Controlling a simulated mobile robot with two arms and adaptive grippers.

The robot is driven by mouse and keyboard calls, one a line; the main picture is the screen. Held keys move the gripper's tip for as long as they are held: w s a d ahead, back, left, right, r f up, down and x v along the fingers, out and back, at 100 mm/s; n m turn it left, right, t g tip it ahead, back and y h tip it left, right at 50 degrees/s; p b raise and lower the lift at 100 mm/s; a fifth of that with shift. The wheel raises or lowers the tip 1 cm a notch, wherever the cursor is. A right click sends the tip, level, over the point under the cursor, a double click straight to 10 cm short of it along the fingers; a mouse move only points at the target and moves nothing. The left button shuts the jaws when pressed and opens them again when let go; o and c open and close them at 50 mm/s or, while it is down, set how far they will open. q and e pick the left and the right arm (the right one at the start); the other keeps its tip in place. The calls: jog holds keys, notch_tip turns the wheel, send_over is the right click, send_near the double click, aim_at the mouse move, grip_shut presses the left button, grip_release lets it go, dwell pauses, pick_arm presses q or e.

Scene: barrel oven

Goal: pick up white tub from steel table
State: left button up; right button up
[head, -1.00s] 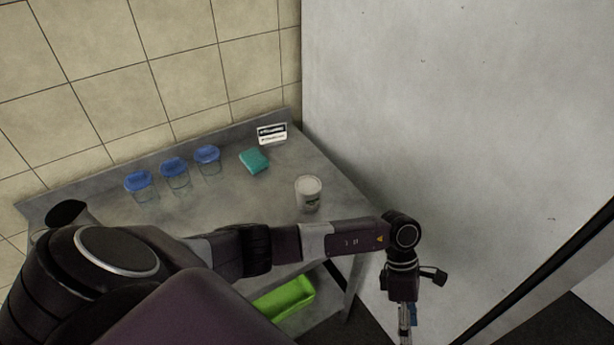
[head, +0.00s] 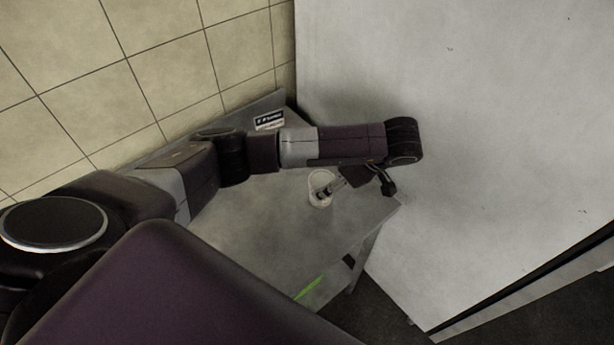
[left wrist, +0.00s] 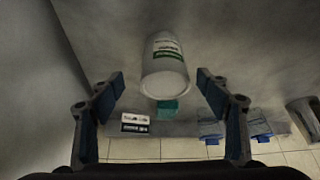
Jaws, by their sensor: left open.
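In the left wrist view the white tub (left wrist: 164,66), with a green and black label, lies ahead between the two fingers of my left gripper (left wrist: 160,88). The fingers are open and apart from the tub, one on each side with a gap. My right gripper is in neither view.
A small black-and-white sign (head: 269,120) stands at the table's back. In the left wrist view a teal sponge (left wrist: 167,108) and blue-lidded jars (left wrist: 211,130) are beyond the tub. A large pale panel (head: 480,130) rises right of the table. Something green (head: 310,287) shows below.

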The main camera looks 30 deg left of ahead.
pick_arm(q)
jog(key=shift+a+f+b, duration=0.15)
jog(key=shift+f+b, duration=0.15)
jog(key=shift+f, duration=0.55)
jog(key=shift+a+f, duration=0.2)
jog(key=shift+f, duration=0.1)
jog(key=shift+s+a+f+p, duration=0.15)
jog(key=shift+f+p, duration=0.1)
jog(key=shift+p, duration=0.2)
jog(key=p+x, duration=0.1)
jog(key=x, duration=0.2)
jog(key=shift+s+f+p, duration=0.2)
jog(key=shift+f+p, duration=0.1)
jog(key=shift+p, duration=0.1)
jog(key=shift+w+a+f, duration=0.15)
jog(key=shift+a+f, duration=0.05)
jog(key=shift+f, duration=0.3)
jog(key=c, duration=1.7)
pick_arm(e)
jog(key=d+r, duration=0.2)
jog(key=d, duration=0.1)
